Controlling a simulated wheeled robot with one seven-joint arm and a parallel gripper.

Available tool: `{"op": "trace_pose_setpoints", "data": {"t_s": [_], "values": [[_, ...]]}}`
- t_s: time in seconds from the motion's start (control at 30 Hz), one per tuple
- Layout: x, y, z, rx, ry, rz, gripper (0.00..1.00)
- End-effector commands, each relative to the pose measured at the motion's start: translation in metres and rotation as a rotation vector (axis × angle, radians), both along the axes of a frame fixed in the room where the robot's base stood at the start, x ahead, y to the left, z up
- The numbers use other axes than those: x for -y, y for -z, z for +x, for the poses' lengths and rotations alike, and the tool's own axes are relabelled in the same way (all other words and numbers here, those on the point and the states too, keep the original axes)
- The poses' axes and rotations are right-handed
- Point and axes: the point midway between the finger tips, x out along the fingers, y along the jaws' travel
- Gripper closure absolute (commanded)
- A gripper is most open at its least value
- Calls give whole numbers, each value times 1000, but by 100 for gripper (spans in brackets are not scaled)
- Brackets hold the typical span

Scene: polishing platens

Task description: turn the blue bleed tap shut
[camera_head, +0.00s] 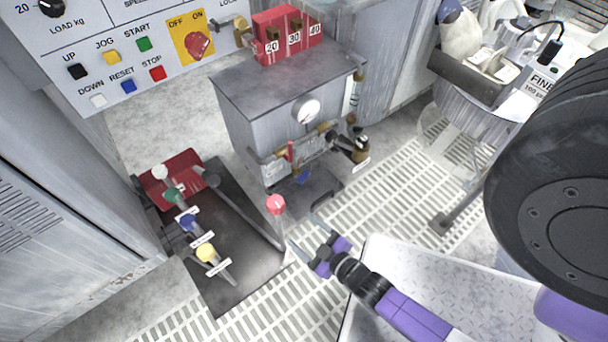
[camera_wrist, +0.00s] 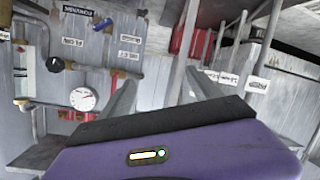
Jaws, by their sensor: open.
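The blue tap handle (camera_head: 303,177) sits low on the front of a grey cabinet (camera_head: 258,125), below a pipe run. It also shows in the wrist view (camera_wrist: 104,24), small, at the upper left among white labels. My gripper (camera_head: 303,230) is open and empty, in front of the cabinet and apart from the tap. In the wrist view the two grey fingers (camera_wrist: 163,72) are spread with nothing between them. The tap's exact turn angle is too small to tell.
A red-knobbed lever (camera_head: 276,204) stands close to my fingers. Left of it is a dark plate with several coloured levers, one blue (camera_head: 188,222). A gauge (camera_head: 307,109), a red handle (camera_head: 290,152) and brass fittings crowd the cabinet front. Grated floor (camera_head: 395,205) lies to the right.

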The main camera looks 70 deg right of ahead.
Motion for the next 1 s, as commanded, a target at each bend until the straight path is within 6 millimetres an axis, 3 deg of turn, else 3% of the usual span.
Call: {"op": "trace_pose_setpoints", "data": {"t_s": [0.03, 0.2, 0.4, 0.5, 0.67, 1.0], "values": [[23, 12, 10, -13, 38, -27, 27], [85, 49, 29, -70, 126, -100, 27], [154, 74, 38, -131, 208, -160, 27], [173, 79, 40, -149, 230, -175, 27], [187, 85, 43, -161, 240, -185, 27], [220, 102, 75, -160, 241, -185, 27]]}}
